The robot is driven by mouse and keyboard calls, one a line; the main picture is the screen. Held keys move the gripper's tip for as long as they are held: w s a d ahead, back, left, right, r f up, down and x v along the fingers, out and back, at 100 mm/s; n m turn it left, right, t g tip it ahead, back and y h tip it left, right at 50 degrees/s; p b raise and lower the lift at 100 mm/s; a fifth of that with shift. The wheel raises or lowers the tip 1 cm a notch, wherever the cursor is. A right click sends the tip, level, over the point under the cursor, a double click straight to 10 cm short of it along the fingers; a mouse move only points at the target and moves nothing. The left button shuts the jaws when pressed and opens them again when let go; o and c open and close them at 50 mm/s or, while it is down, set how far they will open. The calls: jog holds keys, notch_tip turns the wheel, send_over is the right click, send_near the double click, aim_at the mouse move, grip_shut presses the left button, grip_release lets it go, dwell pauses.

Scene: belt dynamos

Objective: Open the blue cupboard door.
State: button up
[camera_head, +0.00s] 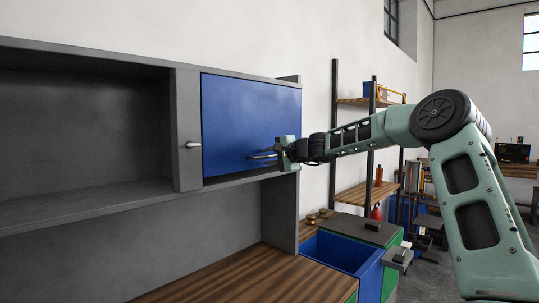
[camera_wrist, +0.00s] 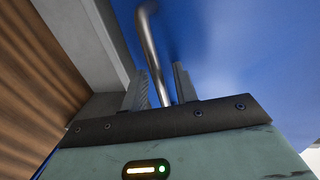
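The blue cupboard door (camera_head: 250,115) is at the right end of the grey wall cupboard in the head view and looks closed, flush with its frame. My gripper (camera_head: 264,155) is at the lower right of the door. In the wrist view its two fingers (camera_wrist: 161,84) stand apart, with the bar running between them, close to the right finger. Contact with the bar cannot be made out.
A grey panel with a small light handle (camera_head: 193,145) is left of the door, beside an open grey compartment (camera_head: 80,130). Below are a wooden worktop (camera_head: 250,278) and a blue bin (camera_head: 340,260). A shelf rack (camera_head: 372,140) stands behind my arm.

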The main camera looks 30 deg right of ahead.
grip_shut()
